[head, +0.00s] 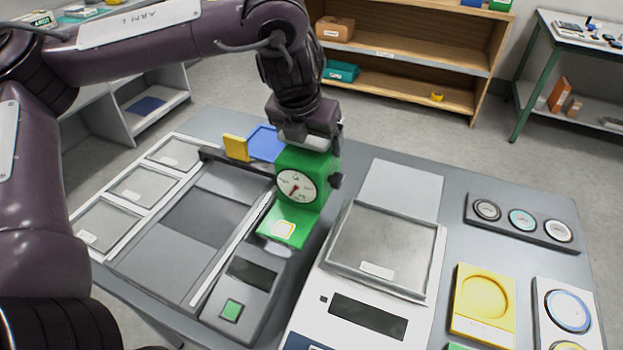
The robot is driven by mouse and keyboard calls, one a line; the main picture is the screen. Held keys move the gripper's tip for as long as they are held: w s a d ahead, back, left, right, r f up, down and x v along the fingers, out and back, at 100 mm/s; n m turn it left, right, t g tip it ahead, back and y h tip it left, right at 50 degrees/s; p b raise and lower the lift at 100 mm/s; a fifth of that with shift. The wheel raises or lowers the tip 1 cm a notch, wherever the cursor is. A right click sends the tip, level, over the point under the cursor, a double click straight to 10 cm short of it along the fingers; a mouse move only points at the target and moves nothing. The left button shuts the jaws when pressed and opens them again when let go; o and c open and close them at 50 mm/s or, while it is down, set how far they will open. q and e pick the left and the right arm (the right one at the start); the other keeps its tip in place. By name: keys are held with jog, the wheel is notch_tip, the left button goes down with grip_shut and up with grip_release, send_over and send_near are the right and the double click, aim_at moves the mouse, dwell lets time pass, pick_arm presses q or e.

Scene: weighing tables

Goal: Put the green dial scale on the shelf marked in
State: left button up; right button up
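The green dial scale (301,187) is near the middle of the head view, with its white round dial and red needle facing me. My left gripper (309,147) comes down on its top from above, with fingers at both sides of the upper housing; it looks shut on the scale. The scale's lower front overlaps the edge of a grey weighing unit; I cannot tell whether its base touches the table. A wooden shelf unit (405,57) stands at the back with small labels on its boards, too small to read. My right gripper is not in view.
The grey table (455,222) carries a large bench scale (384,250) right of the green scale, a dial panel (521,222), a yellow dish block (483,304) and grey trays (144,186) at left. The shelves hold a cardboard box (335,28) and teal box (341,71). Floor separates table and shelves.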

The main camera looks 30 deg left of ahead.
pick_arm(q)
notch_tip(320, 180, down, 3)
jog(key=shift+f+b, duration=0.15)
jog(key=shift+b, duration=0.3)
jog(key=shift+f, duration=0.5)
jog(key=shift+f+b, duration=0.3)
jog(key=shift+f, duration=0.05)
notch_tip(320, 180, down, 2)
jog(key=shift+f+b, duration=0.15)
jog(key=shift+b, duration=0.4)
jog(key=shift+f, duration=0.35)
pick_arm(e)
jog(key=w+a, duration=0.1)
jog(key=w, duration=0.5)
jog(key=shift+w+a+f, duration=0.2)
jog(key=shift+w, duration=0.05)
pick_arm(q)
jog(key=shift+f, duration=0.1)
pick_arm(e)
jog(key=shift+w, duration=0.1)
pick_arm(q)
jog(key=o, duration=1.9)
jog(key=shift+s, duration=0.1)
